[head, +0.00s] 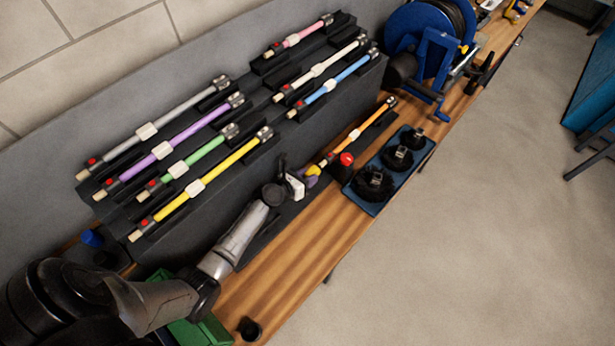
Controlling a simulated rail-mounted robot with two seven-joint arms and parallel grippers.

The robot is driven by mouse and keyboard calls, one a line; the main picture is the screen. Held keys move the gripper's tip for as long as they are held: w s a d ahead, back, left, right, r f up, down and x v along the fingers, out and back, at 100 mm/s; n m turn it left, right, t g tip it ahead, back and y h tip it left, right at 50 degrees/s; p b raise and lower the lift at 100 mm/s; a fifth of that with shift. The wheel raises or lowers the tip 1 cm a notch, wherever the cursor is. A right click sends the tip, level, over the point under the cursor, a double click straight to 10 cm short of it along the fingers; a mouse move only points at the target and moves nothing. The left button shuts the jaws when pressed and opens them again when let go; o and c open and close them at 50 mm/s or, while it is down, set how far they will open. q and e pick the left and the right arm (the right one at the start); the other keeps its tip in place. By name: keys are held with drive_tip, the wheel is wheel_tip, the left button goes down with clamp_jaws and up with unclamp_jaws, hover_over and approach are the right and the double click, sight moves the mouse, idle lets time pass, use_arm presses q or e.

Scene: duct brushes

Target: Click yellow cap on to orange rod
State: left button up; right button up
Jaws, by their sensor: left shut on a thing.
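The orange rod (354,136) lies in a dark holder on the wooden bench, running from lower left to upper right. Its near end has a pale tip with a red mark. My left gripper (309,178) is at this near end, shut on the small yellow cap (313,170). The cap is close to the rod's tip, roughly in line with it. I cannot tell whether they touch. The fingers hide part of the cap. My right gripper is not in view.
A dark rack (225,180) of several coloured rods stands left of the orange rod. A red knob (346,159) sits close beside the rod. A blue tray (362,203) with 3 black brushes is to the right. A blue reel (425,40) stands behind. The front bench (300,255) is mostly clear.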

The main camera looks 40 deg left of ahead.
sight(313, 171)
use_arm(q)
drive_tip(key=shift+w, duration=0.4)
drive_tip(key=shift+w, duration=0.4)
drive_tip(key=shift+w, duration=0.1)
idle(0.4)
idle(0.4)
idle(0.4)
drive_tip(key=shift+w, duration=0.7)
drive_tip(key=shift+w, duration=0.55)
